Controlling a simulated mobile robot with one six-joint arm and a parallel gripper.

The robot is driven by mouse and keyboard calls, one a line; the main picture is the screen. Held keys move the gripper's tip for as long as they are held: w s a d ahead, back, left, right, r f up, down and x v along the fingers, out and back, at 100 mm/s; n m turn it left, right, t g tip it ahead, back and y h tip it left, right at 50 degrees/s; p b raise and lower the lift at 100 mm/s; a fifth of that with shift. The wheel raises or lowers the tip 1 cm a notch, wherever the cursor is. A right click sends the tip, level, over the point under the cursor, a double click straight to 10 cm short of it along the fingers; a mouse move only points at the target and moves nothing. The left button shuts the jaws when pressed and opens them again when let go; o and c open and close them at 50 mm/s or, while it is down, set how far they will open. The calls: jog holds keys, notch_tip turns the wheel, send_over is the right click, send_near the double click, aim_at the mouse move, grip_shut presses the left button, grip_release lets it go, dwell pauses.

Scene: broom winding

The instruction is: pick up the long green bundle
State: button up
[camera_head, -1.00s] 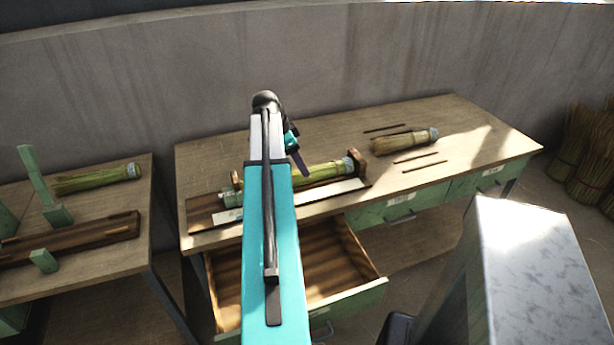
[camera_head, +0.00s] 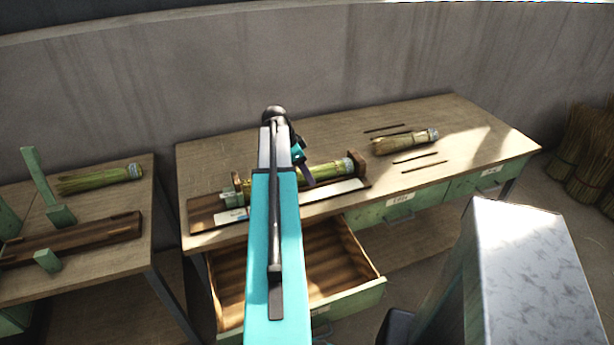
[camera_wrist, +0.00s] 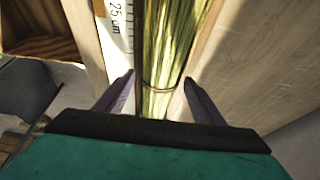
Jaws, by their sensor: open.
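A long green bundle (camera_head: 333,170) lies in a wooden measuring holder (camera_head: 204,212) on the middle bench, with a pale tied end at its right. My arm hides part of its left half. In the wrist view the bundle (camera_wrist: 163,45) runs up between the two purple fingers of my gripper (camera_wrist: 158,84), with a thin tie around it. My gripper (camera_head: 306,176) is open above the bundle, one finger on each side. I cannot tell whether the fingers touch it. A white ruler strip (camera_wrist: 120,30) marked 25 cm runs beside the bundle.
Another green bundle (camera_head: 100,178) lies on the left table. A shorter tan bundle (camera_head: 405,141) lies on the bench's right side near several thin dark sticks. An open drawer (camera_head: 350,300) juts out below the bench front. A wooden block (camera_head: 376,165) stands at the holder's right end.

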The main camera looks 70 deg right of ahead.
dwell(0.4)
jog(key=c, duration=1.2)
jog(key=shift+c, duration=0.2)
jog(key=shift+r, duration=0.2)
notch_tip(320, 180, up, 18)
jog(key=b, duration=0.3)
jog(key=shift+f, duration=0.2)
